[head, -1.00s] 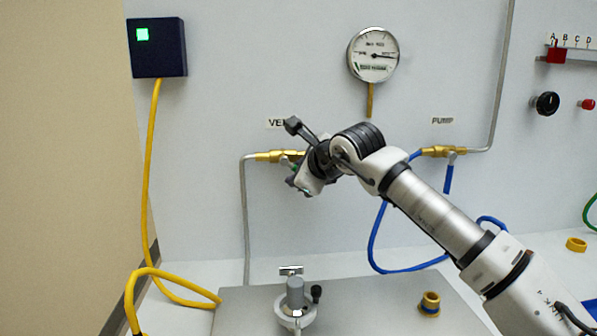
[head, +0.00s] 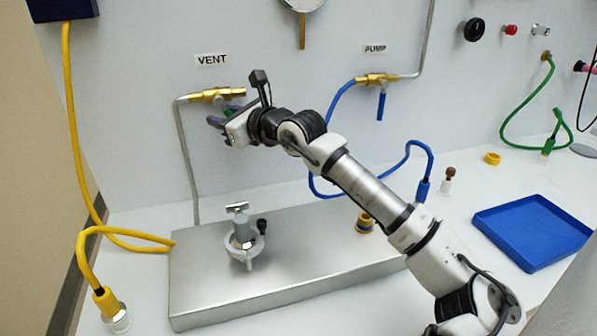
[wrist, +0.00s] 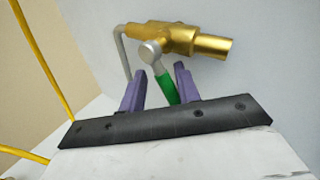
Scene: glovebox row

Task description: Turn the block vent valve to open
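The brass vent valve (head: 217,95) is on the back wall under the VENT label (head: 211,59). It also shows in the wrist view (wrist: 185,40). Its green-sleeved handle (wrist: 166,88) slants down from the round hub (wrist: 150,52), away from the line of the brass body. My gripper (head: 216,121) is just below and in front of the valve. In the wrist view my gripper (wrist: 160,78) is open, its two purple fingers on either side of the green handle, with gaps visible. In the head view my gripper hides part of the handle.
The pump valve (head: 377,80), with a blue handle, is to the right. Below stands a metal platform (head: 300,280) with a grey clamp fitting (head: 243,240). A yellow hose (head: 74,150) runs at left, a blue hose (head: 330,135) behind my arm. A blue tray (head: 533,228) lies at right.

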